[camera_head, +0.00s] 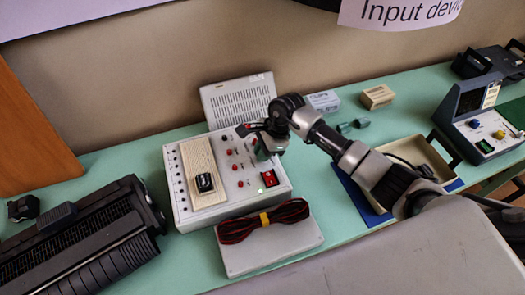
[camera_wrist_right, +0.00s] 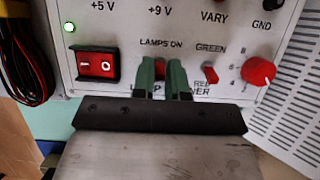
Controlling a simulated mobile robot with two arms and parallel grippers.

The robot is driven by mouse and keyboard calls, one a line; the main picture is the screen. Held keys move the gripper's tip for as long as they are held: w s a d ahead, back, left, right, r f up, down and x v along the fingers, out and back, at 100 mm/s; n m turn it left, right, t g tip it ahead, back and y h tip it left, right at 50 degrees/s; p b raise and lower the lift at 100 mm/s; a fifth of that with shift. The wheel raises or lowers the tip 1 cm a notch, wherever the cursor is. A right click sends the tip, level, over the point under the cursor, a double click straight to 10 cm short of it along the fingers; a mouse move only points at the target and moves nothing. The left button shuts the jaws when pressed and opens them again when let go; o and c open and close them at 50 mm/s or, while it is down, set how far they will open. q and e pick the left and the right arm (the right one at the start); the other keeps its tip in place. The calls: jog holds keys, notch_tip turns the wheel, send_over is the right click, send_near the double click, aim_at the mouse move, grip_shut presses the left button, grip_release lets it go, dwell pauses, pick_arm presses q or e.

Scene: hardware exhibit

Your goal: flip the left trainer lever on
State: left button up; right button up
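The trainer (camera_head: 243,204) is a white box with red knobs, switches and a breadboard on the green table. In the right wrist view its panel (camera_wrist_right: 120,20) shows two small red levers. The left lever (camera_wrist_right: 160,71), under "LAMPS ON", sits between the green fingertips of my right gripper (camera_wrist_right: 160,78). The fingers stand a narrow gap apart; I cannot tell whether they touch the lever. The right lever (camera_wrist_right: 211,73), marked "GREEN" and "RED", is just right of the fingers. In the head view my right gripper (camera_head: 262,141) is over the trainer's upper right part. My left gripper is not in view.
A red rocker switch (camera_wrist_right: 98,65) with a lit green lamp (camera_wrist_right: 69,27) and a red knob (camera_wrist_right: 258,71) flank the levers. A grey case with red-black cable (camera_head: 264,220) lies before the trainer. A black ribbed device (camera_head: 85,245) stands left, a tray (camera_head: 425,153) right.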

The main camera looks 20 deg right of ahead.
grip_shut()
jog(key=h+b, duration=0.1)
jog(key=a+h, duration=0.1)
jog(key=h, duration=0.1)
jog(key=shift+w+b, duration=0.1)
jog(key=shift+b, duration=0.25)
jog(key=shift+a+h+b, duration=0.25)
jog(key=shift+h+b, duration=0.35)
jog(key=shift+h, duration=0.45)
jog(key=shift+a+h+b, duration=0.2)
jog(key=shift+h+b, duration=0.35)
jog(key=shift+h, duration=0.5)
jog(key=o, duration=0.5)
grip_release()
